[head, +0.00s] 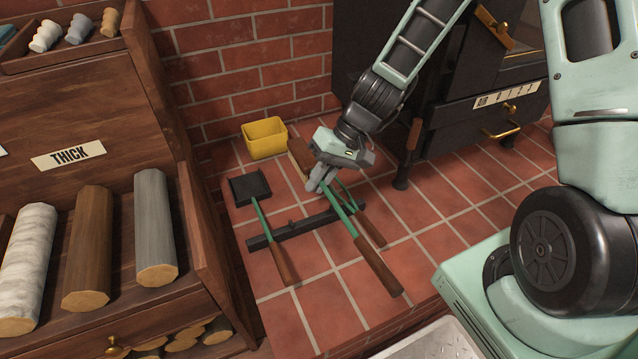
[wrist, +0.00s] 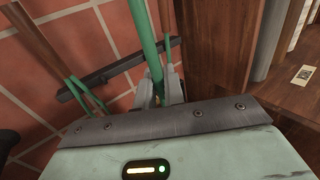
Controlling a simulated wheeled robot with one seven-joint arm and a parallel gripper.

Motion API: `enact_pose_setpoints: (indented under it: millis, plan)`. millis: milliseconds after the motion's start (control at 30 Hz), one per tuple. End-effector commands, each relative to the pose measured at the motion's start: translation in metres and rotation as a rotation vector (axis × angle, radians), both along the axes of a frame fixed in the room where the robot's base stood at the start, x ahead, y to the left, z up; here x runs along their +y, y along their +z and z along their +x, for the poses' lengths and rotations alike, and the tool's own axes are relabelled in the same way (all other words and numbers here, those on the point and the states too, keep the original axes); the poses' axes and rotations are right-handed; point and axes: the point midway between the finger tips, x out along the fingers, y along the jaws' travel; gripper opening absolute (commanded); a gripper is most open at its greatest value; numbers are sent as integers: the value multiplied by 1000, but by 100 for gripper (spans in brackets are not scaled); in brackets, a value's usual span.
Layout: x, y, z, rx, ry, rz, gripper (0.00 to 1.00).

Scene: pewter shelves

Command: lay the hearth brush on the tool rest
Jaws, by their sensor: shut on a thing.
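My gripper (head: 320,183) is shut on the green shaft of the hearth brush. The brush's brown head (head: 300,153) shows just beyond my gripper, and its brown handle (head: 378,266) slants toward the front right. In the wrist view the green shaft (wrist: 146,35) runs up from between my fingers (wrist: 158,88). The tool rest (head: 293,230) is a dark bar on the tiles. The brush's shaft crosses over its right end; I cannot tell whether they touch. The rest also shows in the wrist view (wrist: 105,73).
A black shovel (head: 249,188) lies across the rest's left part. Green tongs with a brown handle (head: 370,229) lie right of the brush. A yellow bin (head: 265,138) stands by the brick wall. The log shelf (head: 200,225) borders the left; a black stove (head: 460,130) stands behind right.

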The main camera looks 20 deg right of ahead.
Motion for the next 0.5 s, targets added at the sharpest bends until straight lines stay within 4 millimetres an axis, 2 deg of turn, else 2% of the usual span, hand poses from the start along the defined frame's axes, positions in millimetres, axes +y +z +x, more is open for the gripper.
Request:
enact_pose_setpoints:
  millis: [300, 500]
  plan:
    - [0, 1, 1, -1, 1, 0, 0]
    - [0, -3, 11, 0, 1, 2, 0]
